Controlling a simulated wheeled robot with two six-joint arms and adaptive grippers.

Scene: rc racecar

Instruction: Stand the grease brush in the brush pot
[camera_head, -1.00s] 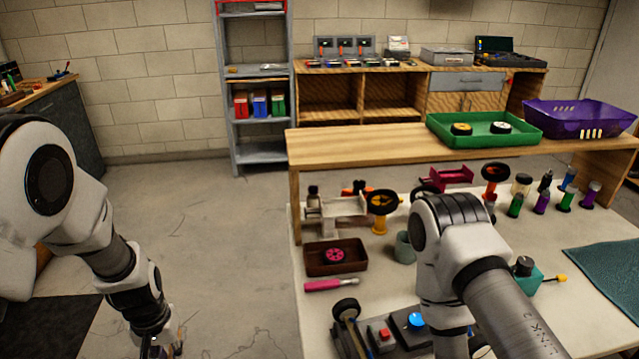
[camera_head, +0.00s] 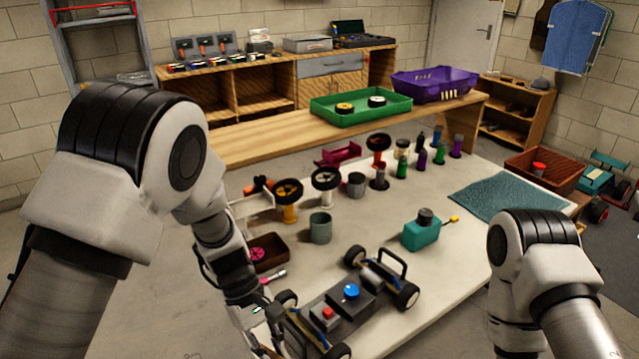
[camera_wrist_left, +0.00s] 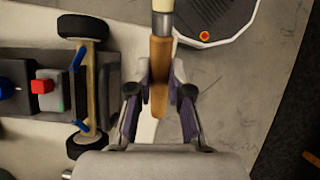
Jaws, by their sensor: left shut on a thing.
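The grease brush (camera_wrist_left: 160,75) has a plain wooden handle, and my left gripper (camera_wrist_left: 158,98) is shut on that handle in the left wrist view. In the head view the left gripper (camera_head: 262,322) is low at the table's near left edge, beside the car chassis (camera_head: 345,305); the brush is too small to make out there. The brush pot, seemingly the grey-green cup (camera_head: 320,228), stands upright on the table, beyond the gripper and apart from it. My right gripper is out of view.
The chassis lies between the gripper and the table's middle. A brown tray (camera_head: 275,262) with a pink wheel and a pink-handled tool (camera_head: 272,278) lie left of the cup. Wheels on stands (camera_head: 288,192) rise behind it. A teal oil can (camera_head: 422,234) stands to the right.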

